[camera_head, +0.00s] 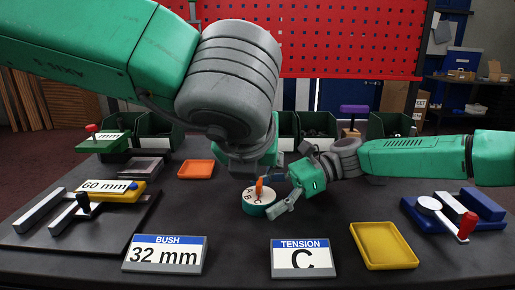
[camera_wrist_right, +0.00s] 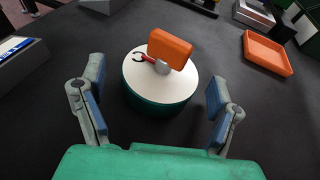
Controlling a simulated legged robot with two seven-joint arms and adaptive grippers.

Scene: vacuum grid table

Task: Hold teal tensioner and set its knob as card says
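The teal tensioner (camera_head: 259,209) is a round teal base with a white lettered top, standing on the dark table. Its orange knob (camera_head: 259,187) also shows in the right wrist view (camera_wrist_right: 171,49), beside a small dark red mark. The knob's setting is hard to read. The card (camera_head: 300,259) reads TENSION C. My right gripper (camera_head: 274,192) is open at the tensioner's right side. In the wrist view its fingers (camera_wrist_right: 155,84) stand on either side of the base, with gaps. My left gripper (camera_head: 252,164) is above the knob, its fingers hidden behind my wrist.
A BUSH 32 mm card (camera_head: 164,254) stands front left. A yellow tray (camera_head: 384,246) lies front right, an orange tray (camera_head: 196,169) behind left. A 60 mm fixture (camera_head: 110,190) is at left, a blue fixture (camera_head: 455,211) at right. Green bins line the back.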

